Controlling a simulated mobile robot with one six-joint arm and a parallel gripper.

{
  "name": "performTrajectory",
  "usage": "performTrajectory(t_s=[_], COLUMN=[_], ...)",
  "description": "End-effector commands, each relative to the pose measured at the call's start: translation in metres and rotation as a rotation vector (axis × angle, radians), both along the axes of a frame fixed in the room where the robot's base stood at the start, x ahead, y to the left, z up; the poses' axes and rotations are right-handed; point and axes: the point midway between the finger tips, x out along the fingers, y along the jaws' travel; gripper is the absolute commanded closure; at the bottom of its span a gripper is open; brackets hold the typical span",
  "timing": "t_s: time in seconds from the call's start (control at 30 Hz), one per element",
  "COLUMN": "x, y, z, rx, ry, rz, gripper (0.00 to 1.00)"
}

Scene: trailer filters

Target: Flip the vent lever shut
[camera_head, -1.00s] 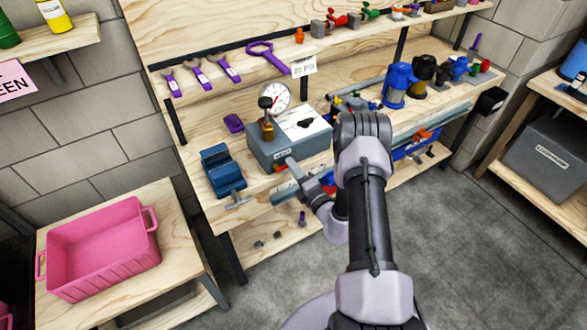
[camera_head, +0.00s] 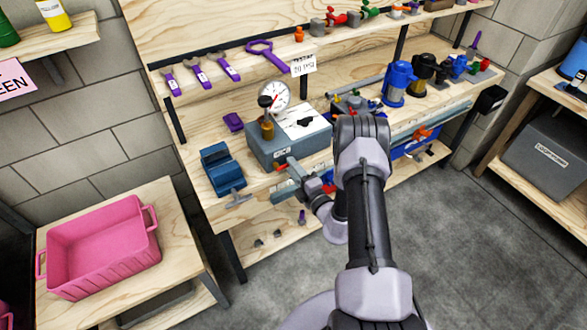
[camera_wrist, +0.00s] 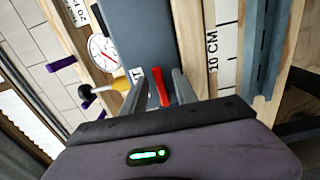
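The vent lever (camera_wrist: 160,87) is a small red bar on the front of a blue-grey box (camera_wrist: 157,35). In the wrist view it lies between the two fingers of my gripper (camera_wrist: 161,73), closer to the right finger. My gripper is open, with a gap around the lever; contact cannot be told. In the head view the lever (camera_head: 281,168) shows as a small red piece by the box front, below a white label, with my gripper (camera_head: 284,178) beside it. A pressure gauge (camera_head: 274,96) and a brass fitting with a black knob (camera_head: 267,120) stand on the box's left end.
A blue vise-like block (camera_head: 221,168) sits left of the box. Purple tools hang behind. Blue and black pumps (camera_head: 398,84) stand to the right on the bench. A pink bin (camera_head: 103,250) is on a lower table at left. In the wrist view a ruler strip (camera_wrist: 226,45) lies right.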

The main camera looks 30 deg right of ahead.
Motion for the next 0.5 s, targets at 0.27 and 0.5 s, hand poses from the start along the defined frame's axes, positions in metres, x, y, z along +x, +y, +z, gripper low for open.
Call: performTrajectory(t_s=[0.27,0.5], x=[-0.003,-0.056], y=[0.000,-0.004], z=[0.000,0.002], rx=[-0.001,0.003], ry=[0.001,0.004], rz=[0.000,-0.005], gripper=[0.65,0.65])
